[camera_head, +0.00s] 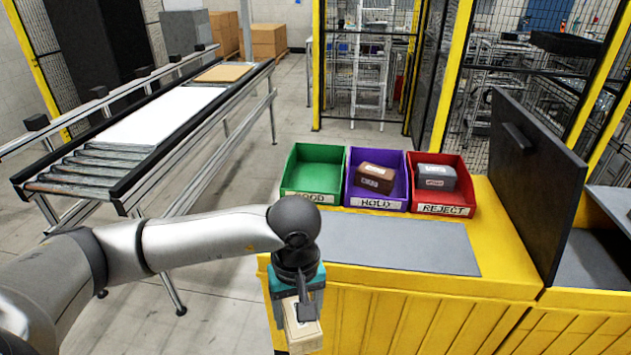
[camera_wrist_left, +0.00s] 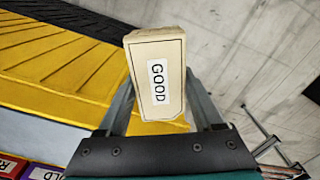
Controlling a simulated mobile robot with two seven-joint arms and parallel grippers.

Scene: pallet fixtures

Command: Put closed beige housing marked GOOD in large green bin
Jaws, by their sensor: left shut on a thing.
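The beige housing (camera_head: 303,332) is a closed box held in my left gripper (camera_head: 298,300), low in front of the yellow cabinet's left front corner. In the left wrist view the housing (camera_wrist_left: 173,105) shows a white label reading GOOD, and the fingers (camera_wrist_left: 162,100) grip it from both sides. The large green bin (camera_head: 315,170) stands on the cabinet top, beyond and above the gripper, and looks empty. Its front label is partly hidden by my arm. My right gripper is in neither view.
A purple HOLD bin (camera_head: 377,201) holds a brown box (camera_head: 375,178). A red REJECT bin (camera_head: 442,208) holds a grey box (camera_head: 436,177). A bare grey mat (camera_head: 400,246) lies before the bins. A black upright panel (camera_head: 535,170) stands at right, a roller conveyor (camera_head: 90,165) at left.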

